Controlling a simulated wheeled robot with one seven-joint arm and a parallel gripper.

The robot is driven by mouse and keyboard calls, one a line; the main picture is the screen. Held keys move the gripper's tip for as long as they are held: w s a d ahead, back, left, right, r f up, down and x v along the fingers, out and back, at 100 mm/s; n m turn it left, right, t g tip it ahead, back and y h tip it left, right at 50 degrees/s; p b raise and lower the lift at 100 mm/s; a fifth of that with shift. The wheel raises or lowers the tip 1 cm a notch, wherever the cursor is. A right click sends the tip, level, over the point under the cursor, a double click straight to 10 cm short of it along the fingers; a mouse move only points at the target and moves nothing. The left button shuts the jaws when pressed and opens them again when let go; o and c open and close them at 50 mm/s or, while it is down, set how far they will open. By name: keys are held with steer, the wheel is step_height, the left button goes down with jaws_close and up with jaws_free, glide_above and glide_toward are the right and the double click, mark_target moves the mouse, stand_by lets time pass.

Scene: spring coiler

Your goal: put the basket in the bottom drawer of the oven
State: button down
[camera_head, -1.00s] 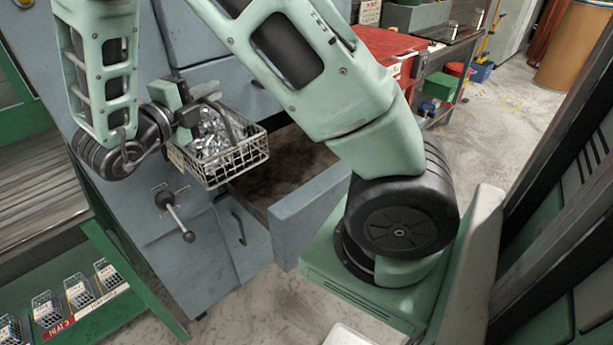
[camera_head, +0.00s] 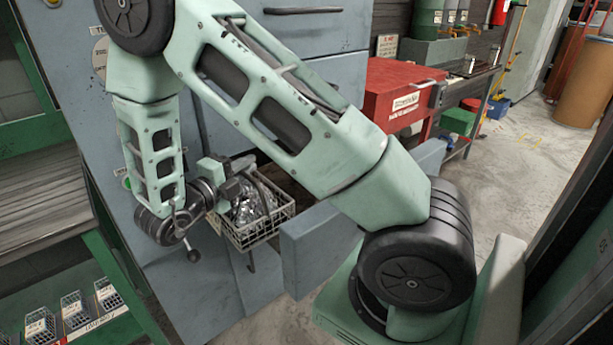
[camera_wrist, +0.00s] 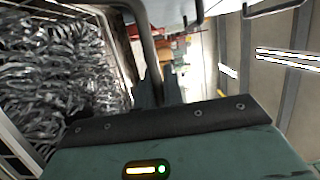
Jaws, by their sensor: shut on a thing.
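The wire basket (camera_head: 262,232), filled with shiny metal coils, hangs level from its handle in the head view. My gripper (camera_head: 240,183) is shut on its dark handle. In the wrist view the basket (camera_wrist: 125,45) fills the left side, and the handle (camera_wrist: 146,45) runs up from between my fingers (camera_wrist: 160,90). The oven is the blue-grey cabinet (camera_head: 330,35). Its pulled-out bottom drawer (camera_head: 308,252) shows its front panel just right of the basket. The basket and my arm hide most of the drawer's inside; whether the basket is over it or in it, I cannot tell.
A green rack (camera_head: 125,325) with small wire baskets (camera_head: 73,312) stands at the left. A red cabinet (camera_head: 400,92) stands behind my arm. The floor at the right (camera_head: 515,160) is clear.

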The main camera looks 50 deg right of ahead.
steer(key=s+d+p, duration=0.2)
steer(key=s+d, duration=0.2)
steer(key=d, duration=1.1)
step_height(320, 180, down, 7)
steer(key=shift+w, duration=0.2)
steer(key=shift+f+b, duration=0.1)
steer(key=shift+b, duration=0.3)
steer(key=c, duration=1.5)
jaws_free()
